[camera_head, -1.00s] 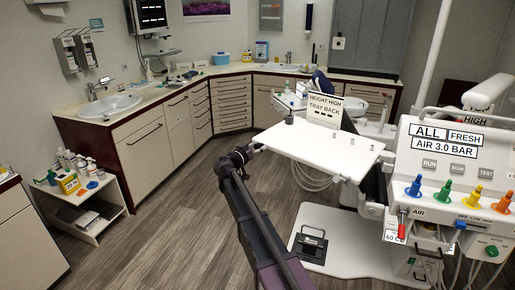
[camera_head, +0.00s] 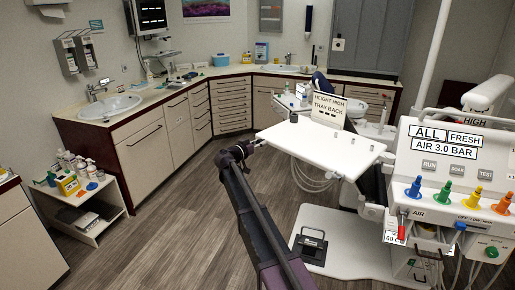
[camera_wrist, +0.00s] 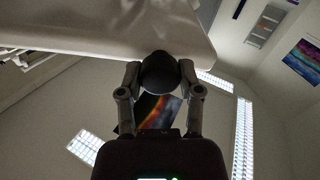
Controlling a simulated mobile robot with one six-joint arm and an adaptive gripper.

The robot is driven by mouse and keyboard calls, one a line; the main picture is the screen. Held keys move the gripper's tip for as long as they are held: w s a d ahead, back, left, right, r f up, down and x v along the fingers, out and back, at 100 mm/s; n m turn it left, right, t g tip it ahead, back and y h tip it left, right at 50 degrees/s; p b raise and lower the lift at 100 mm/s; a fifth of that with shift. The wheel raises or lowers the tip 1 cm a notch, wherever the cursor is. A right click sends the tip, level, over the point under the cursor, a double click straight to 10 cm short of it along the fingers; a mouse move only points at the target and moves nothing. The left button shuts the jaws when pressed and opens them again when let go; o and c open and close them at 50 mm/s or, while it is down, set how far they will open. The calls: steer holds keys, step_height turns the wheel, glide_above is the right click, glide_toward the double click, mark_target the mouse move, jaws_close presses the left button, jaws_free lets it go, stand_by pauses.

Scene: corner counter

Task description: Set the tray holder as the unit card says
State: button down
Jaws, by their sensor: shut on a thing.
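The tray holder is a flat white tray (camera_head: 315,150) on the dental unit, to the right of my arm. The card (camera_head: 329,108) on it reads "HEIGHT HIGH TRAY BACK", with a row of dark marks beneath. My gripper (camera_head: 252,145) is at the tray's left corner. In the wrist view, the tray's underside (camera_wrist: 95,28) fills the upper left. There my gripper (camera_wrist: 159,78) is shut on a dark round knob (camera_wrist: 158,72) at the tray's edge. The knob is mostly hidden in the head view.
The unit's white panel (camera_head: 455,180) with coloured connectors stands right of the tray. A white base with a black foot pedal (camera_head: 310,247) lies below. A low shelf (camera_head: 85,220) with bottles stands left. Counters with sinks (camera_head: 110,107) line the back. Wood floor is open between.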

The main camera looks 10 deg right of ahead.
mark_target(270, 129)
steer(key=w+d+m+g+h, duration=0.1)
steer(key=w+d, duration=0.1)
steer(key=w, duration=0.2)
steer(key=w+d+m+g, duration=0.1)
steer(key=w+d, duration=0.1)
steer(key=w, duration=0.2)
steer(key=w+d+m+g+h, duration=0.1)
steer(key=w+d+g, duration=0.1)
steer(key=w, duration=0.2)
steer(key=shift+w+d+h, duration=0.2)
steer(key=shift+w+h, duration=0.1)
steer(key=shift+c, duration=1.3)
jaws_free()
steer(key=shift+d, duration=0.1)
steer(key=v, duration=1.2)
